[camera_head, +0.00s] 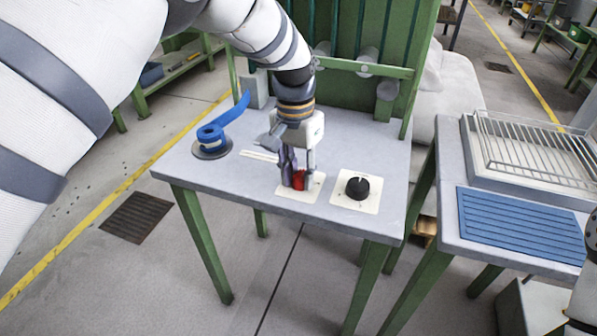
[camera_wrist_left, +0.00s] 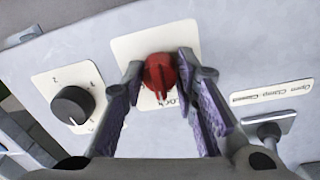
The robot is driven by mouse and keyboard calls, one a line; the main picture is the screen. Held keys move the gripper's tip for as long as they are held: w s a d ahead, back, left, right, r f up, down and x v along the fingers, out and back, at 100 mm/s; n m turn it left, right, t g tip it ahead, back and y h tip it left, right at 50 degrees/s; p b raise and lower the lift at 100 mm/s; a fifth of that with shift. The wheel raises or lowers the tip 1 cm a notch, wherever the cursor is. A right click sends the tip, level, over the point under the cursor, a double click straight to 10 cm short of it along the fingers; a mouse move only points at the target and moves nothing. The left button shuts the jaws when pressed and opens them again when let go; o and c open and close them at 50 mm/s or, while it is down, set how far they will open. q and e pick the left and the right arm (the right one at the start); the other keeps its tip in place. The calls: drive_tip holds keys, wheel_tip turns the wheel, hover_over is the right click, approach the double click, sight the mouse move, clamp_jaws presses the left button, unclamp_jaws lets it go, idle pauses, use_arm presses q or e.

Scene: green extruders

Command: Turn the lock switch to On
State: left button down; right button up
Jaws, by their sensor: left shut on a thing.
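The lock switch is a red knob (camera_head: 299,180) on a cream plate (camera_head: 287,192) near the front of the grey table. My left gripper (camera_head: 297,183) points down onto it. In the left wrist view, the gripper's purple-padded fingers (camera_wrist_left: 160,75) stand on either side of the red knob (camera_wrist_left: 158,75), shut on it. The knob's pointer ridge faces the lower edge of that view. Lettering on its plate (camera_wrist_left: 150,43) is partly hidden by the knob and fingers, so the On mark cannot be read.
A black rotary knob (camera_head: 358,187) on its own plate is to the right. A clamp lever with a blue handle (camera_head: 212,134) stands at the left. A side table holds a blue ribbed mat (camera_head: 515,222) and wire rack (camera_head: 530,140).

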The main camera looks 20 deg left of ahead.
use_arm(q)
drive_tip(key=shift+n, duration=0.4)
drive_tip(key=c, duration=1.3)
unclamp_jaws()
drive_tip(key=r, duration=1.2)
drive_tip(key=shift+a, duration=0.3)
